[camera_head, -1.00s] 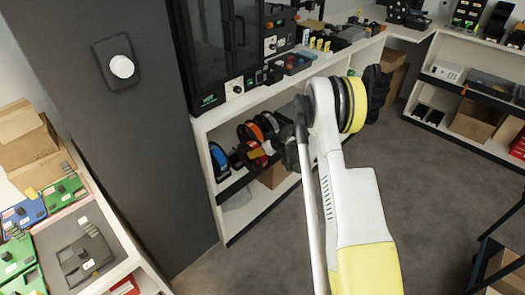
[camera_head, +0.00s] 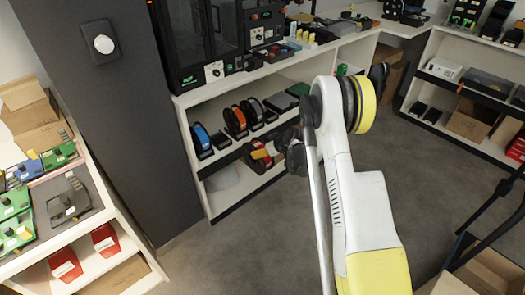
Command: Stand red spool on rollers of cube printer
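The red spool (camera_head: 257,163) with a yellow-orange patch hangs at the end of my arm, in front of the shelf unit. My gripper (camera_head: 277,155) is dark and partly hidden behind my arm. It appears shut on the spool's right side; the fingertips are hard to make out. A tall black printer-like cabinet (camera_head: 197,38) with glass doors stands on the counter. A smaller black machine (camera_head: 262,24) with a white knob panel stands to its right. I cannot tell which is the cube printer, and no rollers can be made out.
A blue spool (camera_head: 201,137) and an orange spool (camera_head: 234,121) stand on the shelf behind the red one. A dark pillar (camera_head: 110,140) is at left, beside a shelf with green trays. Grey floor (camera_head: 245,250) is open in front.

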